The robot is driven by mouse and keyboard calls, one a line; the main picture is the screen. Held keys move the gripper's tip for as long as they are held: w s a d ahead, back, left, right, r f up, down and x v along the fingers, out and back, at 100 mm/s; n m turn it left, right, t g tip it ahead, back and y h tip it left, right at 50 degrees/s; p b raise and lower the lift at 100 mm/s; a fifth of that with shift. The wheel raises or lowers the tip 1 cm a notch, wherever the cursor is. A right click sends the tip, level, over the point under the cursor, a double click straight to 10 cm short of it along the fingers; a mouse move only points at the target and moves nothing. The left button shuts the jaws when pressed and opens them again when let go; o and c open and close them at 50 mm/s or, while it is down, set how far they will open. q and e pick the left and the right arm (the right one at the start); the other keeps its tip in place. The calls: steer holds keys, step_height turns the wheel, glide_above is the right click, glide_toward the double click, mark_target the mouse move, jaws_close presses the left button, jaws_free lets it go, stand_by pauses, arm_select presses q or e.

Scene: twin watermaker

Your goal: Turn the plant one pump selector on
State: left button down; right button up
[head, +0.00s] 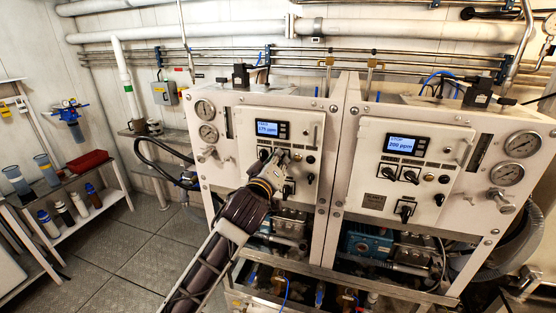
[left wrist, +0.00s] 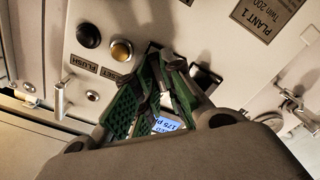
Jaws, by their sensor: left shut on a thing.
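The plant one panel (head: 254,135) is the left of two white cabinet fronts, with a lit blue display (head: 268,128) reading about 175 ppm. My left gripper (head: 276,158) is at this panel, just below the display. In the left wrist view its green-padded fingers (left wrist: 152,98) are closed around a dark selector knob, mostly hidden between them. I cannot read that knob's label or its exact angle. Another black selector (head: 288,189) shows below the gripper. The PLANT 1 plate (left wrist: 268,14) shows in the left wrist view. My right gripper is not in view.
The right cabinet has its own display (head: 407,145), reading STOP and 200 ppm, and several black selectors (head: 405,212). A black button (left wrist: 88,36) and an amber button (left wrist: 121,51) sit close to my fingers. A shelf (head: 85,217) with bottles stands at the left.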

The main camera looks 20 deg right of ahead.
arm_select(q)
steer(key=m+p, duration=0.4)
steer(key=m, duration=0.4)
steer(key=shift+r+m, duration=0.15)
steer(key=shift+m, duration=0.15)
stand_by(0.6)
steer(key=c, duration=1.5)
jaws_free()
steer(key=shift+c, duration=0.2)
steer(key=shift+w, duration=0.15)
steer(key=shift+d, duration=0.1)
steer(key=shift+v, duration=6)
